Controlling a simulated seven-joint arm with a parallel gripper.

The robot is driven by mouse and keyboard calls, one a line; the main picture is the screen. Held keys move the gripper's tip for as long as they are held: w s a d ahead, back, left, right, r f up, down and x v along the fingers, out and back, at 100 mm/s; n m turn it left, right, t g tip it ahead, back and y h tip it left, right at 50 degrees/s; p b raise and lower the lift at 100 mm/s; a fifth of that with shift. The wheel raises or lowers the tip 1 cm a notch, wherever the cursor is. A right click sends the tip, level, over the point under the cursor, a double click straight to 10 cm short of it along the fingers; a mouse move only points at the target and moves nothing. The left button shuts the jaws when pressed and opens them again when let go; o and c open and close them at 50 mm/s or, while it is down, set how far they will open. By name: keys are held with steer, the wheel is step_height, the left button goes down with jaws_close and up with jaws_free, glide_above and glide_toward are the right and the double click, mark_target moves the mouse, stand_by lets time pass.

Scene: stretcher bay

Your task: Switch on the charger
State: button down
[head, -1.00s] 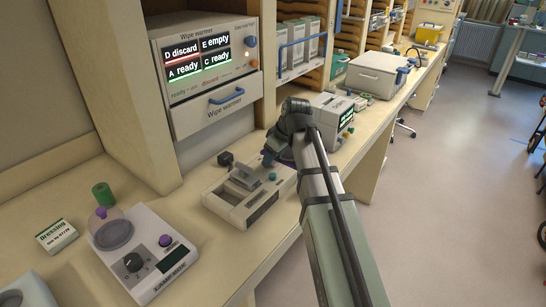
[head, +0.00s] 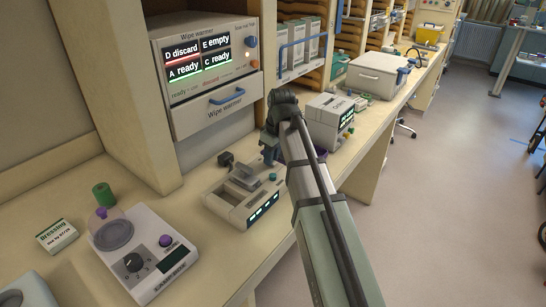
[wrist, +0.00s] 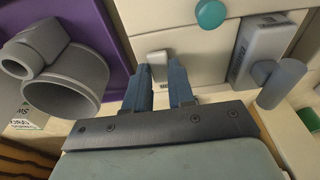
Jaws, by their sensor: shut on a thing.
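My gripper (head: 270,157) is at the charger's back right corner. In the wrist view, my gripper (wrist: 158,82) is shut on a small light grey switch (wrist: 158,62) on the charger's cream face. The teal button (wrist: 210,14) and a grey block with a round peg (wrist: 265,50) are to the right of the fingers. In the head view my gripper hides the switch.
A device with a dial (head: 140,255) stands at the front left. Another boxed device (head: 330,120) stands behind my arm. The wipe warmer (head: 205,75) rises behind the charger. In the wrist view, a grey cylinder (wrist: 65,85) is close on the left over a purple surface.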

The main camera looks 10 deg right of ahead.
steer(key=shift+w+a+g+h, duration=0.25)
steer(key=shift+w+g+h, duration=0.1)
steer(key=shift+g+h, duration=0.25)
steer(key=shift+s+g+h, duration=0.1)
steer(key=shift+g+h, duration=0.2)
steer(key=c, duration=1)
jaws_free()
steer(key=shift+o, duration=0.2)
step_height(320, 180, up, 12)
steer(key=shift+w+a, duration=0.2)
steer(key=shift+f, duration=0.1)
